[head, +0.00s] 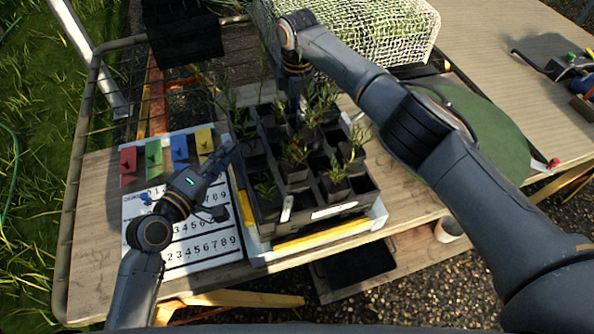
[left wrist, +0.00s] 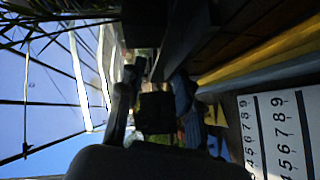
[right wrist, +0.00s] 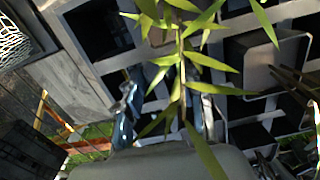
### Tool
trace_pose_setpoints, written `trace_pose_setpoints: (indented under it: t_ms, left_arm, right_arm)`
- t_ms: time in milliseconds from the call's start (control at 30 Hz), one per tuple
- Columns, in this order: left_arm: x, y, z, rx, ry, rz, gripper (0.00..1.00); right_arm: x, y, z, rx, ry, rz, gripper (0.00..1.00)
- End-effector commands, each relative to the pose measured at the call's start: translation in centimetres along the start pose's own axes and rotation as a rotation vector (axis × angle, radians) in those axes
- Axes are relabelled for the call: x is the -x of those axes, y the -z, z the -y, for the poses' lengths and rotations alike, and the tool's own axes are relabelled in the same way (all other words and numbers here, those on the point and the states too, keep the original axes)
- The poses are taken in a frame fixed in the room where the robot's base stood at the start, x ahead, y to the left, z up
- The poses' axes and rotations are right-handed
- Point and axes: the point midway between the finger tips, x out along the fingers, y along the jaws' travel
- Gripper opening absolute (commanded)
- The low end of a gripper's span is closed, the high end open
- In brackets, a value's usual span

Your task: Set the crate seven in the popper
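A dark crate (head: 345,207) with a grid of cells stands on a tray with yellow and white edges. Several dark pots with green seedlings (head: 295,155) sit in it; some cells look empty. My right gripper (head: 293,105) points down among the seedlings at the crate's back. In the right wrist view, its fingers (right wrist: 163,112) stand apart with a leafy seedling (right wrist: 182,60) in front of and between them; no grip on a pot shows. My left gripper (head: 228,182) is spread open over the number board, close to the crate's left side. No thing labelled popper is readable.
The white number board (head: 190,250) carries digit rows and a blue peg (head: 146,198). Red, green, blue and yellow cards (head: 179,150) lie behind it. A green round mat (head: 490,130), netting (head: 350,30) and a white cup (head: 448,229) are to the right and back.

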Motion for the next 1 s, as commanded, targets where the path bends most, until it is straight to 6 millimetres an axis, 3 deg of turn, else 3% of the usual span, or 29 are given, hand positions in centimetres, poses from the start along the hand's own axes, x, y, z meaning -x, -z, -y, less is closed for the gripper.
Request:
trace_pose_setpoints:
  t_ms: [367,800,1000]
  left_arm:
    - [1.0,0.3,-0.5,-0.005,-0.010,-0.008,0.30]
    - [9.2,0.0,-0.1,-0.003,-0.001,0.000,0.30]
    - [11.3,0.1,0.0,-0.002,-0.001,0.000,0.30]
  right_arm:
    - [0.0,0.0,0.0,-0.001,-0.001,0.000,0.39]
    - [0.0,-0.1,0.0,-0.001,-0.002,0.000,0.39]
    - [0.0,-0.1,0.0,-0.001,-0.002,0.000,0.39]
